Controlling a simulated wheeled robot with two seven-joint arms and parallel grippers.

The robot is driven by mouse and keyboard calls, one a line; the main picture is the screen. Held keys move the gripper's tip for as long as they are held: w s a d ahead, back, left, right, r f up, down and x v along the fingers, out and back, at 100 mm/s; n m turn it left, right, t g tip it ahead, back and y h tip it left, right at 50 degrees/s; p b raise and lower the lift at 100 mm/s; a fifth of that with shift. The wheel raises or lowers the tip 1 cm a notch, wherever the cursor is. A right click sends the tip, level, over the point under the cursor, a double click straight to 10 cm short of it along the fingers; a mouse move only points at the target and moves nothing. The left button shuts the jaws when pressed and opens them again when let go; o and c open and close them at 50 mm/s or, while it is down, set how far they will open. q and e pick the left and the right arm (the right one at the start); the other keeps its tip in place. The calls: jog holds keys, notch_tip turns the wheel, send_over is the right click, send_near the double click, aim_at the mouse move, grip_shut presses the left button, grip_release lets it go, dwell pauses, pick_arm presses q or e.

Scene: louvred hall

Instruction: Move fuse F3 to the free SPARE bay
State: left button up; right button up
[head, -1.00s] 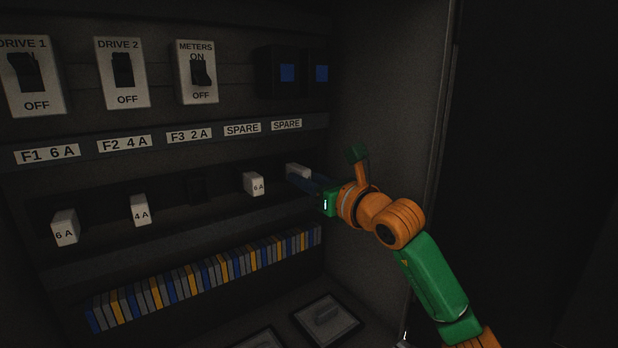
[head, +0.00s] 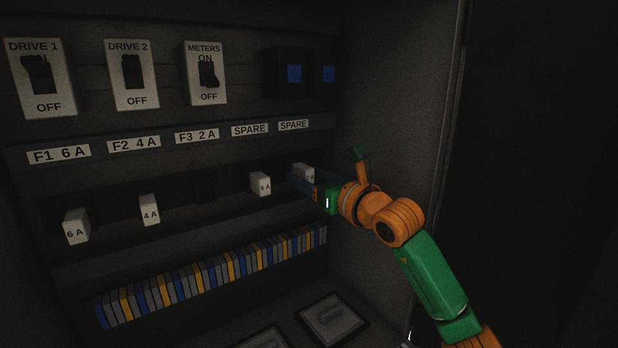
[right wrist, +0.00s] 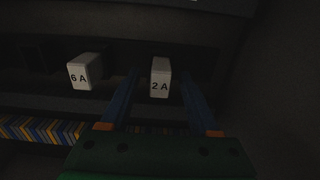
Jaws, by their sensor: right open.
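The white fuse marked 2 A (head: 304,171) sits in the row under the rightmost SPARE label (head: 293,125). It also shows in the right wrist view (right wrist: 160,78), upright and apart from both fingers. My right gripper (head: 297,182) is open in front of it; in the right wrist view its blue fingers (right wrist: 160,84) lie to either side of the fuse. The bay under the F3 2 A label (head: 197,136) is a dark, empty socket (head: 204,188). My left gripper is not in view.
A 6 A fuse (head: 261,184) is in the other SPARE bay, left of my gripper. Other fuses marked 6 A (head: 76,227) and 4 A (head: 149,210) stand further left. A row of coloured terminals (head: 210,277) runs below. The cabinet's side wall (head: 390,130) is close on the right.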

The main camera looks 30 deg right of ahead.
jog(key=shift+s+f+b, duration=0.15)
jog(key=shift+s+b, duration=0.1)
jog(key=shift+b, duration=0.15)
jog(key=s+d+b, duration=0.1)
jog(key=s+b, duration=0.7)
jog(key=s, duration=0.5)
jog(key=shift+s, duration=0.3)
